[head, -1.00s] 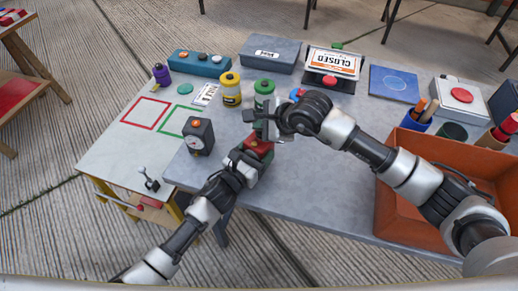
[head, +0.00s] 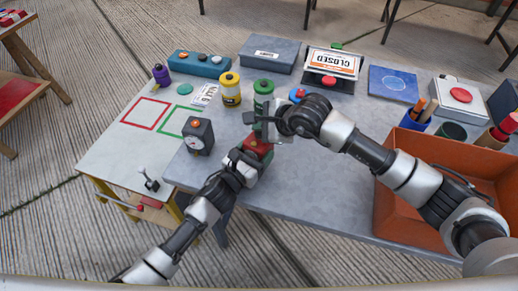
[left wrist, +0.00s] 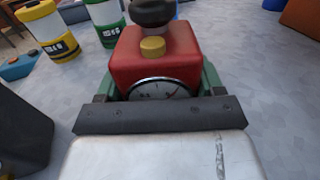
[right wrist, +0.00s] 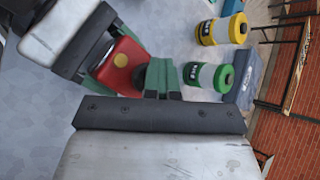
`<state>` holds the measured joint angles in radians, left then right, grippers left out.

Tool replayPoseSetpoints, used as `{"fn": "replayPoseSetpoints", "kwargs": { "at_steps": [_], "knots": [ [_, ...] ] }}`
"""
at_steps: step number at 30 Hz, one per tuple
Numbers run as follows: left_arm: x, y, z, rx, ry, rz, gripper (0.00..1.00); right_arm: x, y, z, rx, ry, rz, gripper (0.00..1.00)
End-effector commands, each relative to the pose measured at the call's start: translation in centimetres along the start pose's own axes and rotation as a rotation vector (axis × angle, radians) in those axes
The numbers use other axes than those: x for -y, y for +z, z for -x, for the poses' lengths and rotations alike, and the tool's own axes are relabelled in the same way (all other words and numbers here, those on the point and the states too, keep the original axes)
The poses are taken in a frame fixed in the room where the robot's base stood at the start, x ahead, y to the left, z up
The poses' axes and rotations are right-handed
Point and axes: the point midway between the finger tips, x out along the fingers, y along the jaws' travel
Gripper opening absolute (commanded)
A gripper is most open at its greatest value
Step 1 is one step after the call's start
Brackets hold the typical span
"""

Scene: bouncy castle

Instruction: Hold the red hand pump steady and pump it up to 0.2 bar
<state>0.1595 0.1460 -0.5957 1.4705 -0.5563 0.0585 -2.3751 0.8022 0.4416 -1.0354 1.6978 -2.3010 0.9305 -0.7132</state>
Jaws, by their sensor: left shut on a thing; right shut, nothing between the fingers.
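The red hand pump (head: 262,145) stands near the table's front edge, mostly covered by my grippers in the head view. In the left wrist view the red pump body (left wrist: 185,62) has a yellow cap (left wrist: 152,46), a black knob (left wrist: 152,11) on top and a round gauge (left wrist: 160,88); its reading is too small to tell. My left gripper (left wrist: 157,85) is shut on the red body, one finger each side. My right gripper (right wrist: 163,78) is shut and empty, its fingertips close by the knob (right wrist: 141,76); I cannot tell whether they touch.
Green (head: 264,92) and yellow (head: 230,90) canisters stand behind the pump. A dark box with a dial (head: 197,136) stands to the left. An orange crate (head: 440,160) is at the right. The table between pump and crate is clear.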

Motion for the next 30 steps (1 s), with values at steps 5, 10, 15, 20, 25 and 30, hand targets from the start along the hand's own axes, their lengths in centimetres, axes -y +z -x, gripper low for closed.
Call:
{"fn": "replayPoseSetpoints", "kwargs": {
  "at_steps": [5, 10, 15, 20, 25, 30],
  "knots": [
    [0.6, 0.2, 0.0, 0.014, -0.015, -0.005, 0.27, -1.9, -1.9, -1.0, -0.039, 0.039, -0.014, 0.0],
    [0.6, 0.2, 0.0, 0.014, -0.015, -0.005, 0.27, -1.9, -1.9, -1.0, -0.039, 0.039, -0.014, 0.0],
    [0.6, 0.2, 0.0, 0.014, -0.015, -0.005, 0.27, -1.3, -1.4, -0.5, -0.037, 0.037, -0.012, 0.0],
    [0.5, 0.2, -0.1, 0.013, -0.013, -0.004, 0.27, -0.4, -0.5, 0.7, -0.037, 0.037, -0.013, 0.0],
    [0.3, 0.2, -0.1, 0.01, -0.008, -0.002, 0.27, 0.5, 0.5, 1.9, -0.034, 0.036, -0.011, 0.0],
    [0.2, 0.2, -0.1, 0.008, -0.006, -0.002, 0.27, 1.4, 1.5, 2.9, -0.029, 0.033, -0.011, 0.0]
  ]
}}
